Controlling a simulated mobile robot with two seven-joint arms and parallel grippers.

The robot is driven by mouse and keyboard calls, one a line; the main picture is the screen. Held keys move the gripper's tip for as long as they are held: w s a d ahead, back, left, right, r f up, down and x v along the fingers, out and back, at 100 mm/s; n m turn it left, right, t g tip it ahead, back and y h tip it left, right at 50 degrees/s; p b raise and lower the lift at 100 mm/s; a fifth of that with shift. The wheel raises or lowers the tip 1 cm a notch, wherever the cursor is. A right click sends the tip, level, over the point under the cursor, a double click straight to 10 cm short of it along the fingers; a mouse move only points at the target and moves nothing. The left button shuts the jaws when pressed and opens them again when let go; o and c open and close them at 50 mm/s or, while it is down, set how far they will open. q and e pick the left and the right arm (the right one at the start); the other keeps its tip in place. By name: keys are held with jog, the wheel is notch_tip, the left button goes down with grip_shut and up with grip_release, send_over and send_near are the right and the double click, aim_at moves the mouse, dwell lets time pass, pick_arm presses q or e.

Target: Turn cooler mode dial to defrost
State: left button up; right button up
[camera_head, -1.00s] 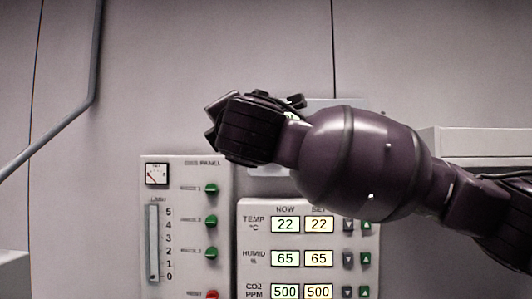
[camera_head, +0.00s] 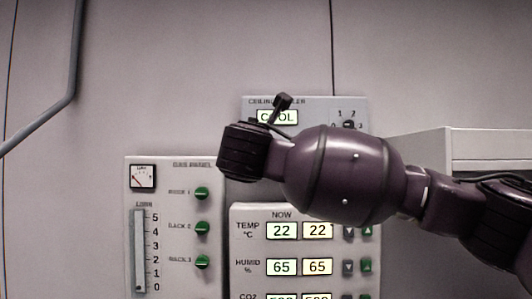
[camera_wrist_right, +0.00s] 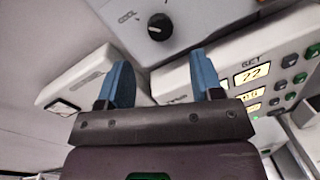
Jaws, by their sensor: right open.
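The ceiling cooler panel (camera_head: 305,104) is on the wall behind my right arm in the head view. Its display (camera_head: 277,117) reads COOL. A small dial (camera_head: 348,125) marked with numbers shows at its right; my arm hides the lower part of the panel. In the right wrist view, a round dark dial (camera_wrist_right: 159,26) with a white mark sits beside the word COOL. My right gripper (camera_wrist_right: 163,80) is open and empty, its blue fingers apart and short of this dial. In the head view my right gripper (camera_head: 243,150) covers the area below the display. My left gripper is out of view.
Below left is a panel (camera_head: 170,168) with a gauge, slider and green knobs. Below is a panel (camera_head: 238,218) with TEMP, HUMID and CO2 displays and arrow buttons. A pale box (camera_head: 450,150) juts out at right. A grey pipe (camera_head: 70,70) runs at upper left.

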pick_arm(q)
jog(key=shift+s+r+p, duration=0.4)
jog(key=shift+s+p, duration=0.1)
jog(key=shift+p, duration=0.55)
pick_arm(e)
jog(key=w, duration=0.7)
jog(key=shift+d, duration=0.45)
jog(key=shift+w, duration=0.1)
jog(key=c, duration=0.9)
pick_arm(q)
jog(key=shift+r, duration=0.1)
